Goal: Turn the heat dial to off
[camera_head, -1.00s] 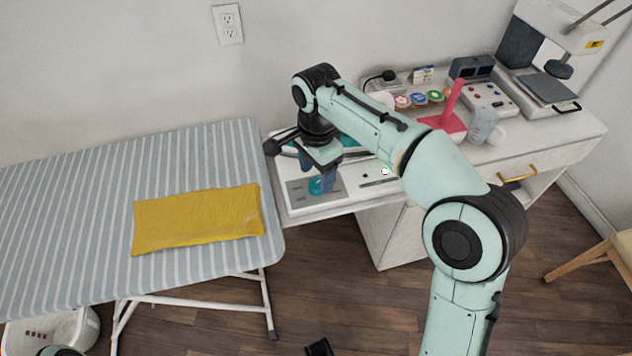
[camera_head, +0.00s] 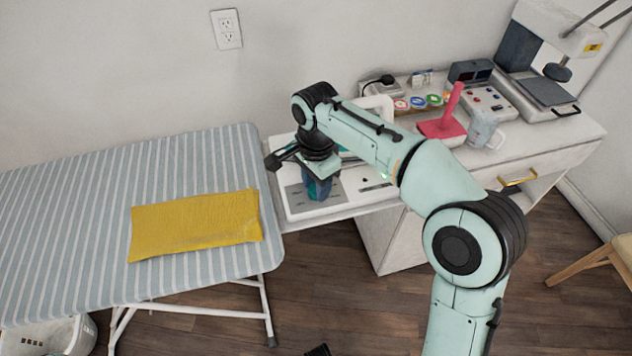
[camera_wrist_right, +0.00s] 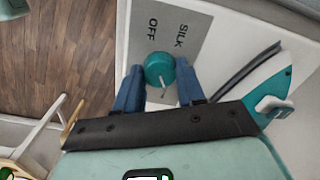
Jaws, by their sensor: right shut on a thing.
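The teal heat dial (camera_wrist_right: 160,70) sits on a grey label plate (camera_wrist_right: 176,22) marked SILK and OFF in the right wrist view. Both words lie above the dial there. A small pale mark shows on the dial's lower side in that view. My right gripper (camera_wrist_right: 159,86) has its blue fingers on either side of the dial and is shut on it. In the head view my right gripper (camera_head: 318,188) points down over the grey plate (camera_head: 300,200) and hides most of the dial. My left gripper is not in view.
A striped ironing board (camera_head: 90,190) with a folded yellow cloth (camera_head: 195,222) stands left of the white unit (camera_head: 290,210). A pink stand (camera_head: 442,130), a clear jug (camera_head: 482,128) and a press (camera_head: 545,90) stand on the desk to the right. A teal-and-white part (camera_wrist_right: 275,90) lies beside the dial.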

